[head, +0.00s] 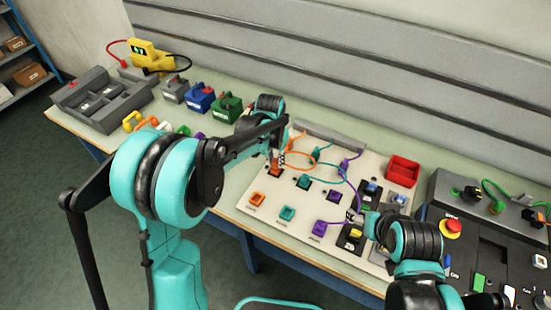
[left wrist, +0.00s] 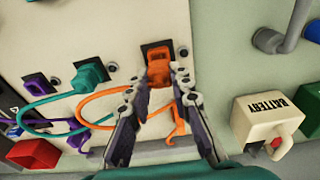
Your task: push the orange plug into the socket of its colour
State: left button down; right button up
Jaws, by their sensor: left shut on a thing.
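The orange plug (head: 275,171) sits at a black square in the board's rear row, with an orange cable looping from it. In the left wrist view the plug (left wrist: 160,68) shows between the fingertips. My left gripper (head: 281,158) comes down on it and is shut on it. The orange socket (head: 257,199) with a label is in the front row, nearer than the plug, and looks empty. It is outside the left wrist view. My right gripper (head: 358,217) is over the board's right side; its jaws are too small to read.
The teal socket (head: 287,213) and purple socket (head: 318,229) are in front. A red bin (head: 403,171) stands at the board's far right corner. A battery (left wrist: 262,122) stands beside the board.

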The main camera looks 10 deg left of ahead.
pick_arm(q)
jog(key=shift+f, duration=0.15)
dwell(0.8)
jog(key=shift+f+b, duration=0.75)
jog(key=c, duration=0.8)
grip_release()
notch_tip(320, 180, up, 9)
jog(key=p, duration=0.6)
jog(key=shift+f, duration=0.3)
